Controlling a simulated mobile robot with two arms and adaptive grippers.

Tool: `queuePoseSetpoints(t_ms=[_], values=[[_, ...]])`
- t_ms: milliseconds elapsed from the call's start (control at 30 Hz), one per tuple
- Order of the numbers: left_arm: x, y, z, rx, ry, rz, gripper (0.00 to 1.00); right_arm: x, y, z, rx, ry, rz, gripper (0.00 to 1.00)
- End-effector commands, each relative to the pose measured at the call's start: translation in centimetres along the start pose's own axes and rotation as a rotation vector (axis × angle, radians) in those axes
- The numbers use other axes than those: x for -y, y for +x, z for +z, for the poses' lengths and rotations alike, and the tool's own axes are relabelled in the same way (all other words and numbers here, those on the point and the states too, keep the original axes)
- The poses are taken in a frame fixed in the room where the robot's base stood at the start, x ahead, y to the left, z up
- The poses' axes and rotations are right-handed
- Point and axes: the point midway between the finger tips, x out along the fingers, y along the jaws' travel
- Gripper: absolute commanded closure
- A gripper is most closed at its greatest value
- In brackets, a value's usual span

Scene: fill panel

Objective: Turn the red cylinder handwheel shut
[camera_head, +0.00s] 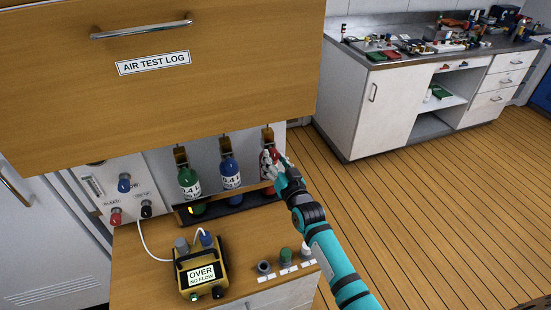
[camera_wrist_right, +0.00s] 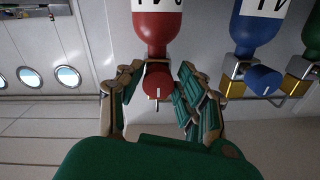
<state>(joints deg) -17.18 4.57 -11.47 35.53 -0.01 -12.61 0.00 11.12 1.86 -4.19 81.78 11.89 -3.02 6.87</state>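The red cylinder (camera_head: 266,161) is the rightmost of three cylinders in a row under the wooden cabinet, partly hidden by my right gripper. In the wrist view the red cylinder (camera_wrist_right: 157,28) hangs at the top with its red handwheel (camera_wrist_right: 157,83) at its end. The handwheel has a white mark on its face. My right gripper (camera_head: 279,163) reaches it from the right in the head view. In the wrist view its fingers (camera_wrist_right: 160,72) stand open on either side of the handwheel, with small gaps visible. My left gripper is out of view.
Beside it are a blue cylinder (camera_head: 229,171) with its blue handwheel (camera_wrist_right: 263,80) and a green cylinder (camera_head: 189,180). A yellow meter (camera_head: 202,268) reading "OVER NO FLOW" stands on the wooden counter (camera_head: 145,275). The wooden cabinet (camera_head: 220,100) overhangs the cylinders. Floor at the right is clear.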

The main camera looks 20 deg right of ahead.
Motion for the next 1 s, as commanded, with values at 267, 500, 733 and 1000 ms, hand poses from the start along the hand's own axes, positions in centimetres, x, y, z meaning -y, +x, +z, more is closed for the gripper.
queuePoseSetpoints(t_ms=[267,500,733,1000], values=[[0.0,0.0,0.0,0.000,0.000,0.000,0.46,0.0,0.1,-0.3,-0.007,-0.003,0.000,0.45],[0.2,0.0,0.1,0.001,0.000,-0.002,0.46,-0.1,-1.0,-0.3,-0.008,-0.004,0.000,0.45],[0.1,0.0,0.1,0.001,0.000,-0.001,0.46,0.0,-5.6,-0.2,-0.006,-0.004,0.000,0.45],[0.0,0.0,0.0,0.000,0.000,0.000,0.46,0.0,-10.5,-0.1,-0.006,-0.003,0.000,0.45]])
